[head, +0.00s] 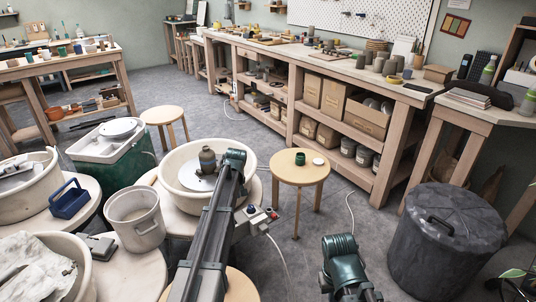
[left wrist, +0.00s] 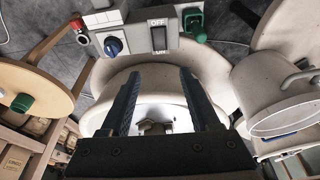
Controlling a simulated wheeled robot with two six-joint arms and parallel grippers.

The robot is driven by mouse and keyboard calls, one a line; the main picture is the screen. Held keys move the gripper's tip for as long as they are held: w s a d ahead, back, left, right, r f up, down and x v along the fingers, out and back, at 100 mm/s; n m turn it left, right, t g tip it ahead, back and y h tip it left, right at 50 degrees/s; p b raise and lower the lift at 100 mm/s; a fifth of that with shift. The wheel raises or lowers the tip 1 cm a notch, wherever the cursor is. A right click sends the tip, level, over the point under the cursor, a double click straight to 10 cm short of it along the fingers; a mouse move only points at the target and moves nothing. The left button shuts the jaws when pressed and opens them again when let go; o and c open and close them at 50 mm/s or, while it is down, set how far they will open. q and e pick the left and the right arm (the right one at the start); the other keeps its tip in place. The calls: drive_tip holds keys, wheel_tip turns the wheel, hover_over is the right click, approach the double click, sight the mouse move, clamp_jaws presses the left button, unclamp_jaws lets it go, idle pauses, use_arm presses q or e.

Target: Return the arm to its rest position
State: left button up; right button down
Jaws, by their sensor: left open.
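My left arm reaches up the middle of the head view to the far wheel. My left gripper shows in the left wrist view (left wrist: 158,100), with its two dark fingers apart over the wheel's basin. In the head view I cannot make out its fingers. A grey-olive, pot-like shape (head: 207,161) stands at the white wheel head in the far basin (head: 173,170). A small grey-brown shape (left wrist: 155,128) shows low between the fingers; I cannot tell whether they touch it. My right arm shows at the lower right of the head view, its gripper out of view.
A stool (head: 299,176) carries a green cup (head: 300,158) and a white disc (head: 318,161). The wheel's control box (head: 256,218), a white bucket (head: 136,222) and a blue caddy (head: 69,199) are near the left arm. A dark lidded bin (head: 446,250) stands at right. Floor is clear beyond the stool.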

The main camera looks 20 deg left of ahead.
use_arm(q)
drive_tip(key=s+d+r+m+g+h+p, duration=0.1)
drive_tip(key=s+d+r+m+p, duration=0.2)
drive_tip(key=s+d+r+p, duration=0.5)
drive_tip(key=s+d+r+m+p, duration=0.45)
drive_tip(key=s+d, duration=0.25)
drive_tip(key=d, duration=0.4)
drive_tip(key=s+d+r+m+p, duration=0.3)
drive_tip(key=s+d+r+p, duration=0.1)
drive_tip(key=s, duration=0.4)
drive_tip(key=s+d+r+m+g+p, duration=0.1)
drive_tip(key=s+d+r+m+p, duration=0.2)
drive_tip(key=s, duration=0.6)
drive_tip(key=d+r+p, duration=0.2)
drive_tip(key=d+p, duration=0.1)
drive_tip(key=shift+r, duration=0.15)
